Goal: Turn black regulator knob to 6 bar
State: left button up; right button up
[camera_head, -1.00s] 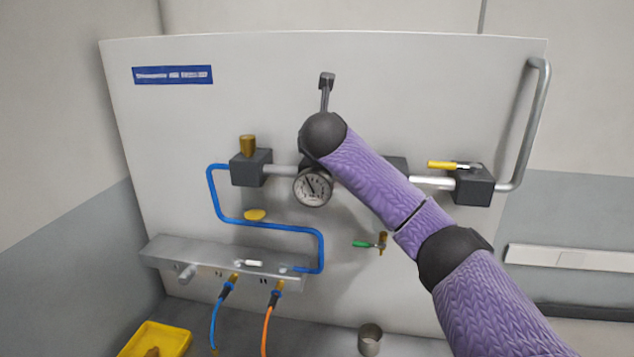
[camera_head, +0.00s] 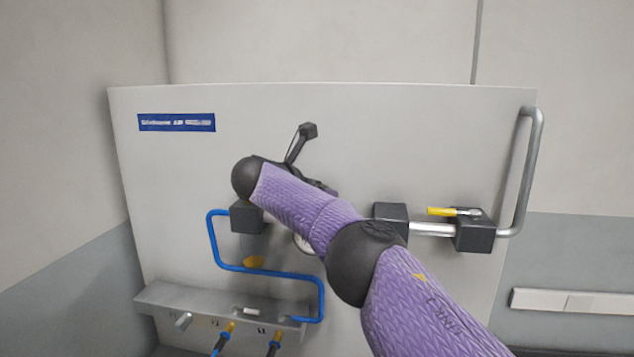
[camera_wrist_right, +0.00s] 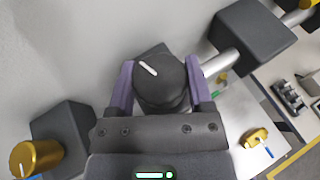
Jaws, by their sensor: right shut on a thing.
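The black regulator knob (camera_wrist_right: 160,84) has a white pointer line on its face, slanting toward the upper left in the right wrist view. My right gripper (camera_wrist_right: 161,92) is shut on it, with one purple finger on each side. In the head view my purple right arm hides the knob and the gripper's fingertips. The pressure gauge (camera_head: 302,244) shows only as a sliver of its rim behind that arm, so its reading is hidden. My left gripper is in no view.
A grey panel (camera_head: 400,130) carries a black block with a brass knob (camera_wrist_right: 35,157) beside the gripper. A yellow-handled valve (camera_head: 440,211) and a metal handle (camera_head: 530,160) are at the right. A blue tube (camera_head: 240,268) runs below.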

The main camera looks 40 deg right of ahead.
jog(key=shift+f+g, duration=0.2)
jog(key=shift+g, duration=0.2)
jog(key=o, duration=1.3)
jog(key=shift+c, duration=0.2)
jog(key=shift+r, duration=0.1)
jog(key=b+v, duration=0.2)
jog(key=shift+a, duration=0.4)
jog(key=b+v, duration=0.1)
jog(key=v, duration=0.6)
jog(key=shift+s+r+b, duration=0.2)
jog(key=shift+b, duration=0.15)
